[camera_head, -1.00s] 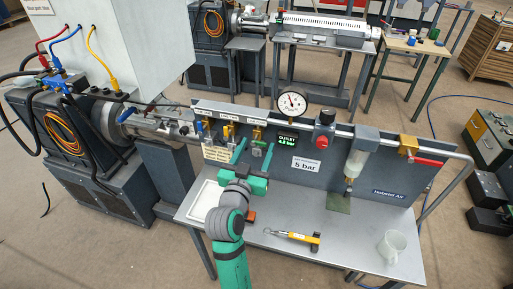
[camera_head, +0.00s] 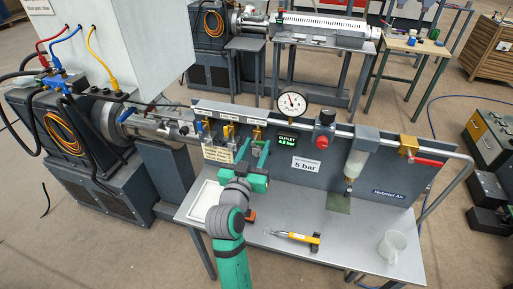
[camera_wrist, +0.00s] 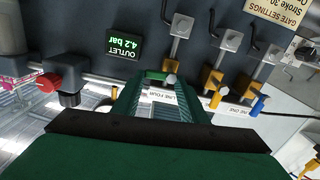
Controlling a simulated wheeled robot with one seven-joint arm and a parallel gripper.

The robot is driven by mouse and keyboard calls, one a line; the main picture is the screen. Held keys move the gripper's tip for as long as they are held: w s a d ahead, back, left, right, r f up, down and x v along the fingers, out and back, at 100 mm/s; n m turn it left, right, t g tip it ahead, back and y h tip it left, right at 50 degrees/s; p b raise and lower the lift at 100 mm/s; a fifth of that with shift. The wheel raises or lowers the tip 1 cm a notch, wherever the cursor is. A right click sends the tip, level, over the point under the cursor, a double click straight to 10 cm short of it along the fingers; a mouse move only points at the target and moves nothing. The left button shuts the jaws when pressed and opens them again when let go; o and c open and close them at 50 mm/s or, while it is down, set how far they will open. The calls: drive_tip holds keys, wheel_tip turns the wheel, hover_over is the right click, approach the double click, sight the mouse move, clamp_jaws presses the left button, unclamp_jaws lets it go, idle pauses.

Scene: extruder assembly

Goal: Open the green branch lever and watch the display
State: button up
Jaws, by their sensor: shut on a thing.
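The green branch lever (camera_wrist: 155,75) shows in the wrist view below its valve on the grey panel. Its handle lies sideways, while the yellow lever (camera_wrist: 215,99) and blue lever (camera_wrist: 258,105) point away from their valves. My gripper (camera_wrist: 158,86) is shut on the green lever; the exact finger contact is partly hidden. In the head view my gripper (camera_head: 255,152) reaches up to the panel below the brass valves. The lit outlet display (camera_head: 288,140) reads four point something bar; the last digit is hard to read. It also shows in the wrist view (camera_wrist: 125,47).
A white tray (camera_head: 207,200) lies left.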

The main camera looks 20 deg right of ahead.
drive_tip(key=shift+w+a+r+n, duration=0.2)
drive_tip(key=shift+a+n, duration=0.1)
drive_tip(key=shift+n, duration=2.5)
drive_tip(key=shift+w+a+r+n, duration=0.1)
drive_tip(key=shift+w+a+n, duration=0.2)
drive_tip(key=shift+n, duration=2.5)
drive_tip(key=shift+w+a+r+n, duration=0.1)
drive_tip(key=shift+a+n, duration=0.25)
drive_tip(key=shift+n, duration=2.45)
drive_tip(key=o, duration=1)
drive_tip(key=shift+o, duration=0.2)
drive_tip(key=shift+a, duration=0.1)
drive_tip(key=v, duration=1)
drive_tip(key=shift+s+a, duration=0.2)
drive_tip(key=shift+s, duration=0.1)
